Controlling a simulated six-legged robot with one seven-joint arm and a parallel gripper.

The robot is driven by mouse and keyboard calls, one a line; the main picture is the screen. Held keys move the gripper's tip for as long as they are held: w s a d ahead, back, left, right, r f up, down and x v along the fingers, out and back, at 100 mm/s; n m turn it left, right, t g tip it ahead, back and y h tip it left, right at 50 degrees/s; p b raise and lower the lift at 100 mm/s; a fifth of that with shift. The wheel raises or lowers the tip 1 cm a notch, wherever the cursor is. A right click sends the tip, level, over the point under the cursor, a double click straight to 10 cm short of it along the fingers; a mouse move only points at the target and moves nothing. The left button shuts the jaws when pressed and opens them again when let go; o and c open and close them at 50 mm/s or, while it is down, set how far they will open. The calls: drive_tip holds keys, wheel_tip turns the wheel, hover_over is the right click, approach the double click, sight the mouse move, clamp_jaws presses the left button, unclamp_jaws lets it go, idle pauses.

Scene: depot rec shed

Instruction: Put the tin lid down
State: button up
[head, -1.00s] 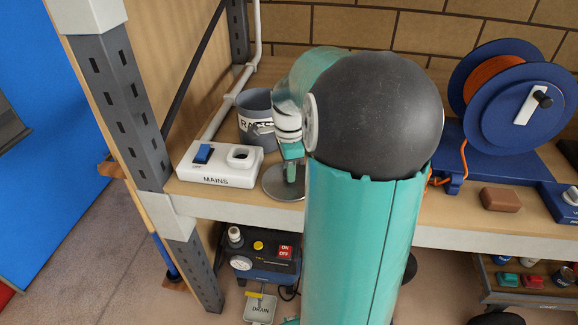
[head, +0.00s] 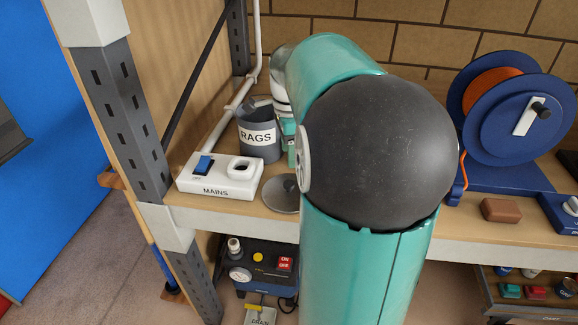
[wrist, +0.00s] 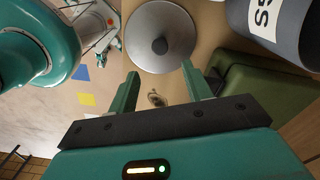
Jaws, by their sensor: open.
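The tin lid (head: 281,194) is a round grey metal disc. It lies flat on the wooden shelf, close to the front edge and right of the mains box. In the wrist view the lid (wrist: 148,28) shows its dark centre knob and lies beyond my fingertips, apart from them. My gripper (wrist: 160,82) is open, with nothing between its fingers. In the head view my gripper is mostly hidden behind my arm, near the rags tin. The grey rags tin (head: 258,150) stands upright behind the lid; part of it shows in the wrist view (wrist: 290,30).
The white mains box (head: 217,188) with a blue switch is left of the lid. A blue reel (head: 512,130) with orange cord and a brown block (head: 501,210) are at the right. A metal upright (head: 135,130) bounds the shelf's left. An olive-green box (wrist: 262,95) shows in the wrist view.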

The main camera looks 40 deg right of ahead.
drive_tip(key=s+a+r+n+t+h, duration=0.15)
drive_tip(key=a+r+n, duration=0.25)
drive_tip(key=a+n, duration=0.8)
drive_tip(key=s+a+f+n+t, duration=0.1)
drive_tip(key=s+a+n+t, duration=0.1)
drive_tip(key=s+a+n, duration=0.2)
drive_tip(key=s+a+f+n+t+y, duration=0.1)
drive_tip(key=s+a+f+n+t, duration=0.1)
drive_tip(key=s+a+n, duration=0.3)
drive_tip(key=a+n, duration=0.3)
drive_tip(key=a, duration=0.3)
drive_tip(key=shift+f, duration=0.15)
drive_tip(key=shift+s+y, duration=0.15)
drive_tip(key=shift+y, duration=0.1)
drive_tip(key=c, duration=0.3)
drive_tip(key=shift+d, duration=0.15)
